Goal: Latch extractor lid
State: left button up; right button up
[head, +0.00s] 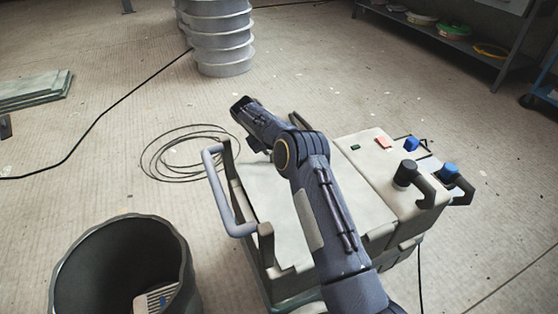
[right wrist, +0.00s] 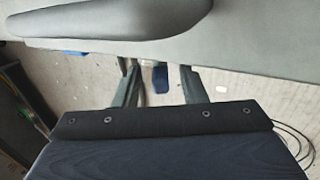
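The extractor (head: 375,195) is a pale grey box-shaped machine with a flat lid (head: 272,195) on its left part. A lilac-grey bar handle (head: 222,195) stands at its left end. My right arm crosses over the lid, hiding part of it, and its wrist end is beyond the lid's far edge. In the right wrist view my right gripper (right wrist: 158,88) has its two fingers apart, with nothing held between them. A grey surface with a rounded bulge (right wrist: 90,18) fills the top of that view; I cannot tell which part it is. No latch can be made out clearly. My left gripper is not in view.
A dark bin (head: 68,262) stands at the lower left. A coiled black cable (head: 160,165) lies on the floor. A ribbed grey duct (head: 222,45) stands behind.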

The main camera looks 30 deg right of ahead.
jog(key=b+x, duration=0.1)
jog(key=x, duration=0.3)
jog(key=shift+f, duration=0.15)
grip_shut()
jog(key=shift+h, duration=1.4)
grip_release()
